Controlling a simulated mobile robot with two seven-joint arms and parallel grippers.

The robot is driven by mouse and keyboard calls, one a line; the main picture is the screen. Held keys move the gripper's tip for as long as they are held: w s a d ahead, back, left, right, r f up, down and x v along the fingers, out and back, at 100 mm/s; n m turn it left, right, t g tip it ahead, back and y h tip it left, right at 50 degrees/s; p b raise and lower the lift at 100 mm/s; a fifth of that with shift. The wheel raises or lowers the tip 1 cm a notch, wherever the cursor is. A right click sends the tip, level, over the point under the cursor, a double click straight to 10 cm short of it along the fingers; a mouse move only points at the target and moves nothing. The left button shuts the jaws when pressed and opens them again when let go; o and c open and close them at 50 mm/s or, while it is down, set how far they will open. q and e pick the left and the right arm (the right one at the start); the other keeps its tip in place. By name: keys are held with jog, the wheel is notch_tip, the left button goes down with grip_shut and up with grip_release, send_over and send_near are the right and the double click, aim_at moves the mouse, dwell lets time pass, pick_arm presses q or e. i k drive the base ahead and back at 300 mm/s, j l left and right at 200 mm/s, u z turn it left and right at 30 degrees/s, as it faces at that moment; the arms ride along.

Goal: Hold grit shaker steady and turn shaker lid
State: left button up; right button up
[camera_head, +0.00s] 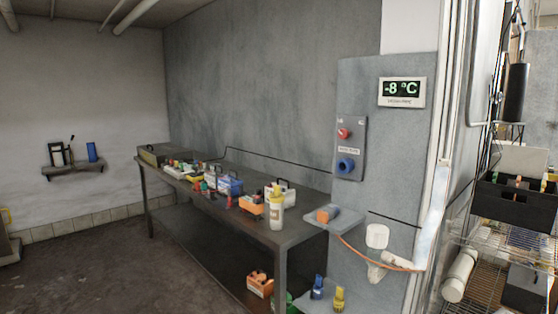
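A pale shaker-like container (277,212) with a yellow top stands upright near the front right end of the long grey table (297,232). I take it as the grit shaker; its yellow lid (277,192) sits on top. The details of the lid are too small to tell. Neither of my grippers shows in the head view, and nothing is seen touching the shaker.
Toolboxes, including an orange one (251,204), crowd the table behind the shaker. An orange item lies on a small grey shelf (346,219) to its right, with an orange cable. A wire rack (484,277) stands far right. Open floor (110,270) lies left.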

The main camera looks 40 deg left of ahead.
aim_at(277, 194)
jog(key=i+j+z, duration=0.15)
jog(key=j, duration=0.45)
jog(key=j+z, duration=0.1)
jog(key=j, duration=0.55)
jog(key=i+j+z, duration=0.15)
jog(key=j, duration=1.4)
jog(key=i+j, duration=0.1)
jog(key=j, duration=0.85)
